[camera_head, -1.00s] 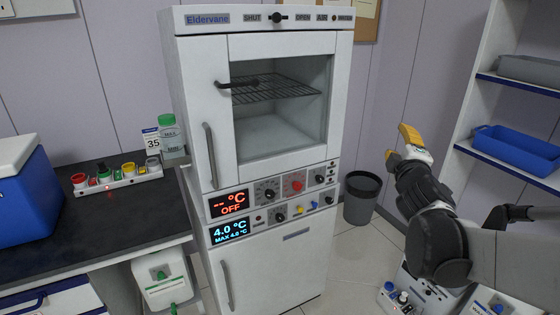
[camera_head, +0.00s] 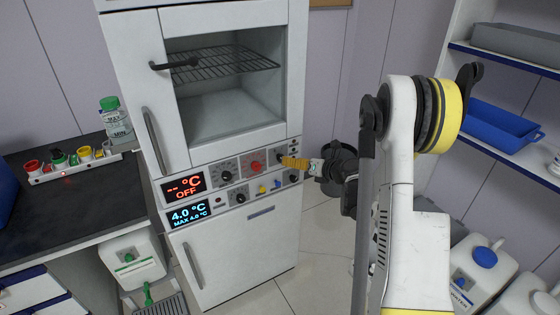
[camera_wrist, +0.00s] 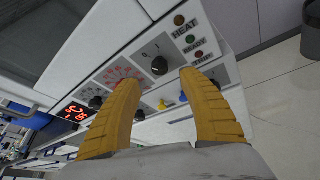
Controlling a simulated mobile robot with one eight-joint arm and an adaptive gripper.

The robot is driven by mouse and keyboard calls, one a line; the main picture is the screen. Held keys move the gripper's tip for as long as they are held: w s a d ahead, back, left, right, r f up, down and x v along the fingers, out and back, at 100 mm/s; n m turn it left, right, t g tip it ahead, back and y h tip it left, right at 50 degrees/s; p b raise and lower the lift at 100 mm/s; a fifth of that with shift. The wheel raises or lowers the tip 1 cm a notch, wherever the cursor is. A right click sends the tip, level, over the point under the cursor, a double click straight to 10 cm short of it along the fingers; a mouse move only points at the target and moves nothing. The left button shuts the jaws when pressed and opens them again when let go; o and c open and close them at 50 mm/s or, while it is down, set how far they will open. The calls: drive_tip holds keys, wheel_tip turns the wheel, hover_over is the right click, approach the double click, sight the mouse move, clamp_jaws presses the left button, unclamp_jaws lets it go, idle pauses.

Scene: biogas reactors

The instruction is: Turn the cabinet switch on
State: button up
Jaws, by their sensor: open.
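The white cabinet (camera_head: 215,130) stands in the middle of the head view. Its upper red display (camera_head: 183,188) reads "-- °C OFF". In the wrist view a black knob switch (camera_wrist: 159,66) sits on a grey plate marked 0 and 1, beside the lamp column. In the head view my gripper (camera_head: 284,160) covers most of that switch. My gripper's yellow fingers are open, and in the wrist view their tips (camera_wrist: 158,80) lie on either side of the knob, seemingly just short of it. Contact cannot be told.
A lower display (camera_head: 189,213) reads 4.0 °C. The cabinet door handle (camera_head: 155,140) is left. A dark bin (camera_head: 340,160) stands behind my gripper. Shelves with a blue tray (camera_head: 500,135) are at right.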

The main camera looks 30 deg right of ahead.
sight(280, 158)
drive_tip(key=b+x, duration=0.1)
drive_tip(key=x, duration=0.5)
drive_tip(key=shift+w+f+b, duration=0.15)
drive_tip(key=shift+w+b, duration=0.15)
clamp_jaws()
